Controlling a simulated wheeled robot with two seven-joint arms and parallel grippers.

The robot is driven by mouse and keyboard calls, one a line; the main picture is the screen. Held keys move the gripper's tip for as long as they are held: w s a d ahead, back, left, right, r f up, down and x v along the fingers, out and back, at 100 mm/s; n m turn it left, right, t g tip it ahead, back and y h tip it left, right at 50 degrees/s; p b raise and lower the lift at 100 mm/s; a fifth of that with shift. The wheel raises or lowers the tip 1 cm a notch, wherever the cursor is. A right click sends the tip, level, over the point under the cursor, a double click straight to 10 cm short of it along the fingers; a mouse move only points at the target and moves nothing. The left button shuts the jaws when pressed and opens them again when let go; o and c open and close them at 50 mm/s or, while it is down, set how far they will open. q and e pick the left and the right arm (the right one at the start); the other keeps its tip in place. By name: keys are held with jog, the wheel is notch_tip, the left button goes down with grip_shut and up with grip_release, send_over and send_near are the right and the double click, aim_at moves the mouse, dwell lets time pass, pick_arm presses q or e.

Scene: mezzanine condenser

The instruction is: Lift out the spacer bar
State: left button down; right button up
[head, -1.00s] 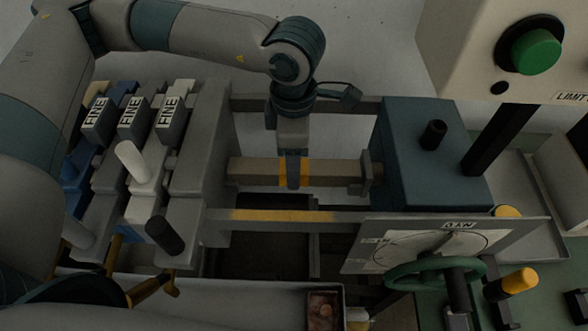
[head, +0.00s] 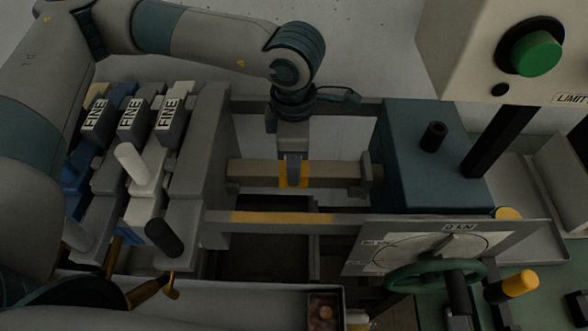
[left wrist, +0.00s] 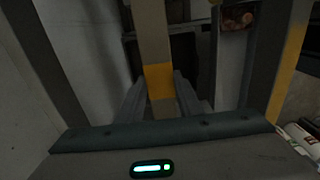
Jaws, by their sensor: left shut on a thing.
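The spacer bar (head: 330,174) is a brown-grey bar with a yellow band at its middle. It lies level between the grey block on the left and the blue-grey block (head: 432,150) on the right. My left gripper (head: 293,176) comes down from above and is shut on the bar at the yellow band. In the left wrist view the bar (left wrist: 153,35) runs away from the camera, with its yellow band between the two fingers (left wrist: 160,92). My right gripper does not show in either view.
A front rail (head: 275,216) with a yellow stripe and a back rail (head: 345,107) flank the bar. Several FINE-labelled parts (head: 131,117) stand at left. A dial plate (head: 440,245) with a green handwheel (head: 425,275) is at front right. A small tray (head: 325,308) lies in front.

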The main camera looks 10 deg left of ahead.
pick_arm(q)
jog(key=shift+r, duration=0.1)
notch_tip(320, 180, up, 18)
jog(key=p, duration=0.5)
dwell(0.7)
jog(key=shift+s, duration=0.1)
